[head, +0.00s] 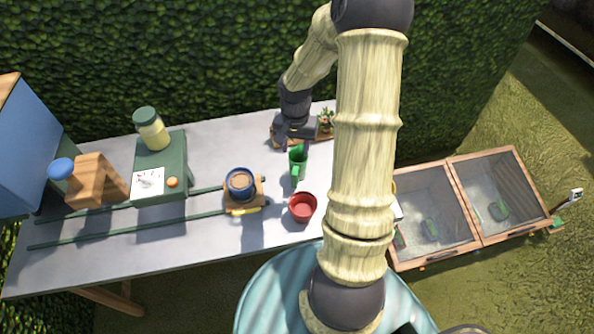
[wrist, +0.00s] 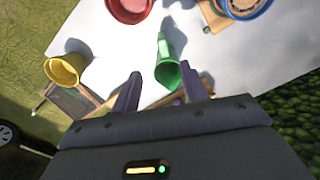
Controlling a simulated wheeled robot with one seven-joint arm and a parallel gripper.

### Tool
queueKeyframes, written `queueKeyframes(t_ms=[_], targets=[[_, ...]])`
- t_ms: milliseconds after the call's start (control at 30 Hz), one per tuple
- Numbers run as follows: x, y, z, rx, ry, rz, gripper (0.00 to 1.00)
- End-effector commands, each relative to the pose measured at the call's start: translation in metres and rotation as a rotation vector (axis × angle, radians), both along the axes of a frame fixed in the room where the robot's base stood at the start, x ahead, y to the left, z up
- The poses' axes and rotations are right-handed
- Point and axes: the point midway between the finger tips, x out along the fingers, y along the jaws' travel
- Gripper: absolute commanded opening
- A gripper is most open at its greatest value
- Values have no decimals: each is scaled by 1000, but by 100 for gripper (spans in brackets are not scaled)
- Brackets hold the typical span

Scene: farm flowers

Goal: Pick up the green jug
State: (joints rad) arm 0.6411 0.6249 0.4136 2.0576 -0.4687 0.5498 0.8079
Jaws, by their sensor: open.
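The green jug (head: 298,168) stands on the white table, right of the middle, with its handle side toward the front. In the wrist view the jug (wrist: 167,68) shows just beyond my fingertips, roughly in line with the space between them. My gripper (head: 296,134) is over the back part of the table, just behind the jug. In the wrist view my gripper (wrist: 158,88) is open, its two dark purple fingers apart with nothing held. I cannot tell whether a finger touches the jug.
A red pot (head: 302,207) stands in front of the jug. A blue pot (head: 240,184) sits on a wooden cart on green rails to the left. A yellow pot (wrist: 65,69) shows in the wrist view. A wooden tray with a plant (head: 326,121) is behind. Cold frames (head: 462,200) stand right.

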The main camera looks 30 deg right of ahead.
Motion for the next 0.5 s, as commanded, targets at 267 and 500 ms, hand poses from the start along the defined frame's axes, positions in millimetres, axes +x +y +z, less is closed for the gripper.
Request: queueKeyframes(t_ms=[267,500], targets=[[1,-1,-1,1,-1,-9,44],[0,-1,-16,3,3,-6,44]])
